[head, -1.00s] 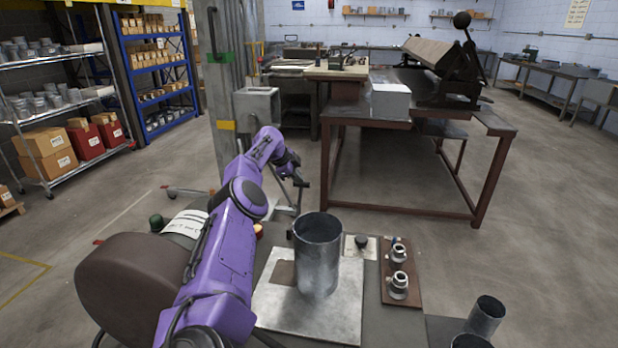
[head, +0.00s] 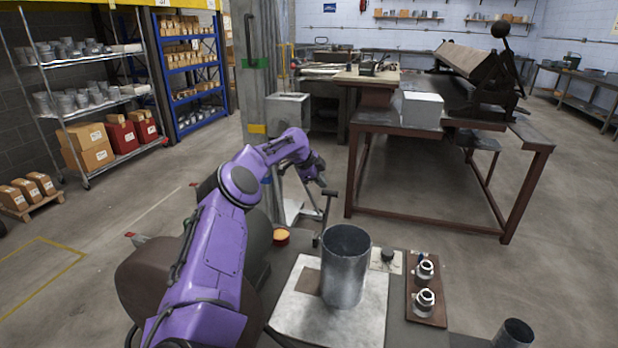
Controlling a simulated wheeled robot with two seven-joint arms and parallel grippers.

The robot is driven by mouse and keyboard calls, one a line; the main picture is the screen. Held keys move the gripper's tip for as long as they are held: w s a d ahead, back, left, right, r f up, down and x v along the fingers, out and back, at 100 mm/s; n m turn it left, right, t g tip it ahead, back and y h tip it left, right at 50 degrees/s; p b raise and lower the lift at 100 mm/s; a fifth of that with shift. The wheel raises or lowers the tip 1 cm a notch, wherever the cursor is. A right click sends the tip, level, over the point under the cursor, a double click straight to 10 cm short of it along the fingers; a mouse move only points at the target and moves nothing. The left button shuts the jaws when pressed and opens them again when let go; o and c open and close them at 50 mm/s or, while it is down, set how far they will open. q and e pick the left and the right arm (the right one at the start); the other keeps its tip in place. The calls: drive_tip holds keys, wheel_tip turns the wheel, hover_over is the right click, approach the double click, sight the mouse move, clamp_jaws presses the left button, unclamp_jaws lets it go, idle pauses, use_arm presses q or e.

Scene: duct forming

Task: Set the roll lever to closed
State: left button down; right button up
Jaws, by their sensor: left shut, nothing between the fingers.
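No lever marked as the roll lever can be made out for certain. A black lever with a ball end (head: 502,30) stands upright on the bending machine (head: 480,72) at the back right. A green fitting (head: 256,62) sits on the grey metal column (head: 262,85). My left gripper (head: 320,182) is shut and empty at the end of the purple arm, in front of the column's foot. It is small and dark here, and I cannot tell whether it touches the dark bar beside it. My right gripper is out of view.
A metal cylinder (head: 345,268) stands on a pale plate (head: 300,318) in front. A brown board (head: 418,313) with two metal fittings and a black knob (head: 388,255) are right of it. A brown-legged table (head: 430,221) stands behind; shelves (head: 100,112) line the left.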

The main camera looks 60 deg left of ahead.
use_arm(q)
wheel_tip(320, 180, up, 8)
drive_tip(key=s+a, duration=0.1)
drive_tip(key=a, duration=0.1)
drive_tip(key=shift+s, duration=0.15)
